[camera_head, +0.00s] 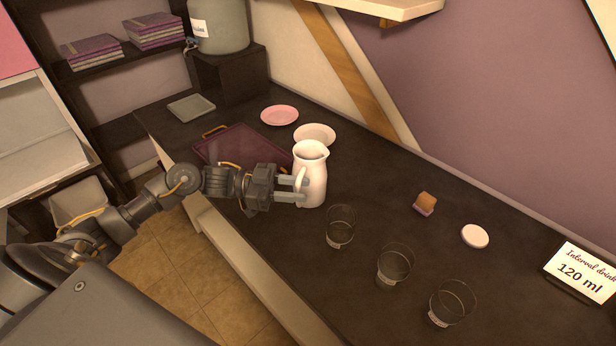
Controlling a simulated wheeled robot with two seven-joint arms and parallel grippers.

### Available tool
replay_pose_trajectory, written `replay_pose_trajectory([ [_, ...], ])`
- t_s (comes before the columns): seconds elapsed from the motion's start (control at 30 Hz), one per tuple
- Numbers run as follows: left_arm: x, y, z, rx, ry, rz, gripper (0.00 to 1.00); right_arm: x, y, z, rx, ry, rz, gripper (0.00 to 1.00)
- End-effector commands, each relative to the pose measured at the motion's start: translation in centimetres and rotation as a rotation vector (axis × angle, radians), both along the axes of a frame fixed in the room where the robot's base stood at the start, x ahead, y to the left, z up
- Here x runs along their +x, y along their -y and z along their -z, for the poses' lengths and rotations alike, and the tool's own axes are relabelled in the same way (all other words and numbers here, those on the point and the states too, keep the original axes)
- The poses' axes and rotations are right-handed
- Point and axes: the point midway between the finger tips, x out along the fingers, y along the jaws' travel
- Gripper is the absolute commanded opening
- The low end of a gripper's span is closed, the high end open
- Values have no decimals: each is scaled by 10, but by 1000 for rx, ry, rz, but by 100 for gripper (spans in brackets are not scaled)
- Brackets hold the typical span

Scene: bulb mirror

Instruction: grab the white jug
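The white jug (313,178) stands upright on the dark counter in the head view, its handle on the left side facing my arm. My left gripper (291,189) reaches in from the left at the handle side of the jug. Its two fingers are apart with a gap between them, and their tips are at or very near the handle. Whether they touch the jug cannot be told. My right gripper is not in view.
A purple tray (238,144) lies behind my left gripper. A white plate (315,133) and a pink plate (280,115) lie beyond the jug. Glasses (340,232), (394,268) and (451,305) stand to the right. A sign (583,272) stands at far right.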

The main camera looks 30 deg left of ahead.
Motion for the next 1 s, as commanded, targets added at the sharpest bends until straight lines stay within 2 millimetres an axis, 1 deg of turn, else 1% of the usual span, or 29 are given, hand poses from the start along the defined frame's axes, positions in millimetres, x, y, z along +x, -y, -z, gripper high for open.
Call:
replay_pose_trajectory([
  [0.1, 2, 6, 0, 1, 0, 0, 34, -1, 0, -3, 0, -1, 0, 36],
  [0.3, 2, 6, 1, 2, -1, 0, 34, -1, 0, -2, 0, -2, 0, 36],
  [0.37, 2, 6, 1, 2, -1, 0, 27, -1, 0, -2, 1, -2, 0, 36],
  [0.57, 2, 6, 1, 1, 0, 0, 1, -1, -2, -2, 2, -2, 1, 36],
  [0.6, 2, 6, 1, 1, 0, 0, 0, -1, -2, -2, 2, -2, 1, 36],
  [1.0, 2, 6, 1, 1, 1, 0, 0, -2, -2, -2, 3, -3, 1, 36],
])
